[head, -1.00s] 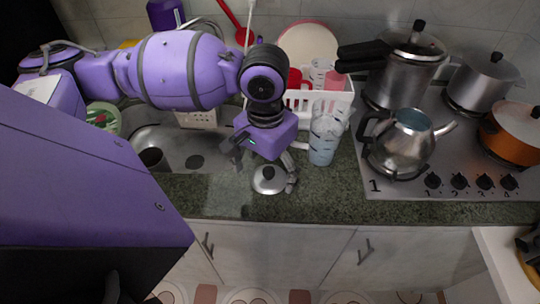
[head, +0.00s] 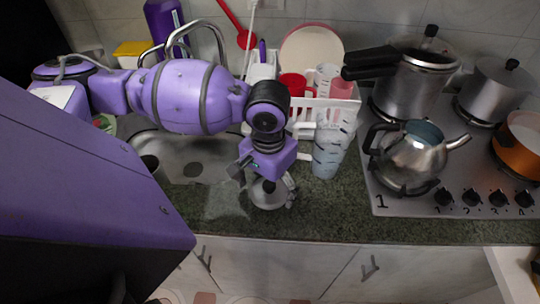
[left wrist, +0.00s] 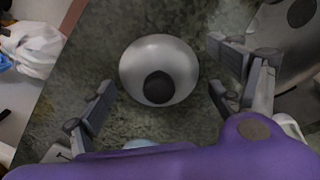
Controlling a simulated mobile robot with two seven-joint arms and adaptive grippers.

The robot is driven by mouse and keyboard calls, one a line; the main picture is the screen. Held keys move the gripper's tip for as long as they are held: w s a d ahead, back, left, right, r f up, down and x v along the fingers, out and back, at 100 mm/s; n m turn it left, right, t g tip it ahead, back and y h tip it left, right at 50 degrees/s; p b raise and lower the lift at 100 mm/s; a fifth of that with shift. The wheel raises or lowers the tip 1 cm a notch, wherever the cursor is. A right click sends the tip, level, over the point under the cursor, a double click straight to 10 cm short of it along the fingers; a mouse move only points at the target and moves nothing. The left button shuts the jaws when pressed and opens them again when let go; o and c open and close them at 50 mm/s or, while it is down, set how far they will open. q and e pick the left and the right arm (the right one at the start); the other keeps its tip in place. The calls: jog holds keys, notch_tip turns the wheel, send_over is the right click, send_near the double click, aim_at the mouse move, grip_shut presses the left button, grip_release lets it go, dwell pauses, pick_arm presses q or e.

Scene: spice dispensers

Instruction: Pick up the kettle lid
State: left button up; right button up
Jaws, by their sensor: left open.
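The kettle lid (head: 264,201), a shiny silver dome with a black knob, lies on the green stone counter in front of the sink. My left gripper (head: 266,184) is open right above it, and its hand partly hides the lid in the head view. In the left wrist view the lid (left wrist: 160,55) sits between the spread fingers of the gripper (left wrist: 162,85), with clear gaps on both sides and its knob towards the palm. The silver kettle (head: 412,157) stands on the stove with its top open. My right gripper is not in view.
A measuring jug (head: 326,152) stands close to the right of my left gripper. Behind it is a white dish rack (head: 325,107). The sink (head: 195,160) lies to the left. A pressure cooker (head: 410,85) and other pots fill the stove (head: 450,175). The counter's front edge is near the lid.

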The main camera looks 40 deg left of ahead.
pick_arm(q)
jog(key=shift+c, duration=0.9)
jog(key=c, duration=1.1)
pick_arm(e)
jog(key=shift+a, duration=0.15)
pick_arm(q)
jog(key=shift+r, duration=0.1)
